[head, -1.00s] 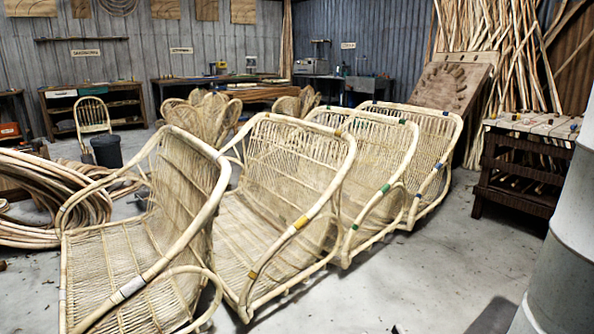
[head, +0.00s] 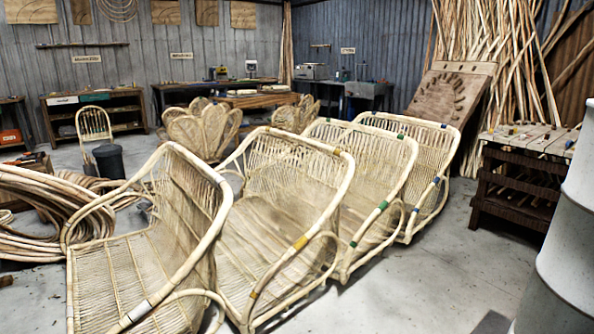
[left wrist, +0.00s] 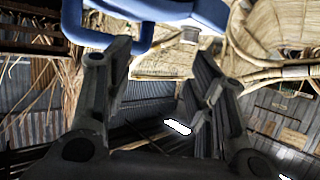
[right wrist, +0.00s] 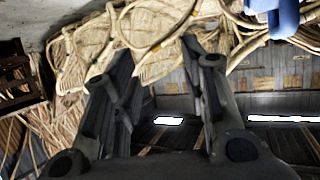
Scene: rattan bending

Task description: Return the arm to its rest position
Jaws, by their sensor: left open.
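Neither gripper nor arm shows in the head view. In the left wrist view my left gripper (left wrist: 160,55) has its dark fingers spread wide, with nothing between them. In the right wrist view my right gripper (right wrist: 155,52) also has its fingers apart and empty. Both wrist views look past the fingers at the workshop, upside down, with its corrugated wall and rattan work. No object touches either gripper.
Several woven rattan chair shells (head: 280,205) stand in a row in front. Coiled rattan (head: 35,220) lies at the left. A white drum (head: 570,245) and a dark wooden bench (head: 520,180) stand at the right. Bare floor (head: 440,270) lies between the chairs and the drum.

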